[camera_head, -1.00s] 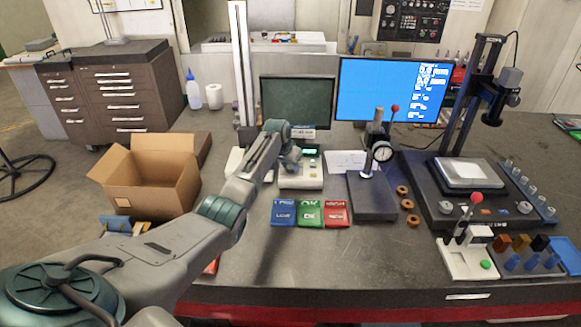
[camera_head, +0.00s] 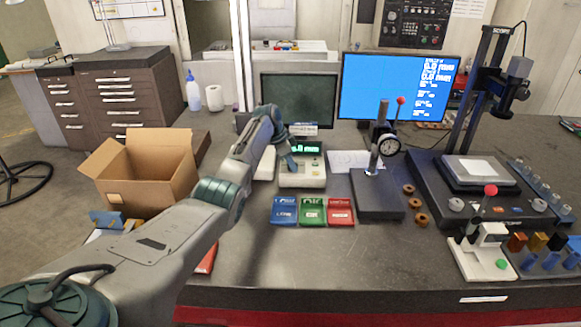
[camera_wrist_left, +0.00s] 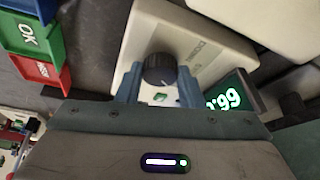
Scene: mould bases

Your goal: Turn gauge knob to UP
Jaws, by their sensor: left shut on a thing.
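The gauge box (camera_head: 302,178) is a small cream unit with a green lit display (camera_head: 306,148), standing on the table behind the coloured bins. Its round black knob (camera_wrist_left: 159,69) shows in the left wrist view, with a light pointer mark on its lower side. My left gripper (camera_wrist_left: 159,82) has one blue-grey finger on each side of the knob and is shut on it. The display (camera_wrist_left: 228,97) shows lit digits beside the right finger. In the head view the arm and gripper (camera_head: 289,163) hide the knob. My right gripper is not in view.
Blue, green and red bins (camera_head: 312,211) stand in front of the gauge box. A dial gauge stand (camera_head: 377,195) is to its right, with several brass rings beside it. An open cardboard box (camera_head: 148,180) is at left. The front table middle is clear.

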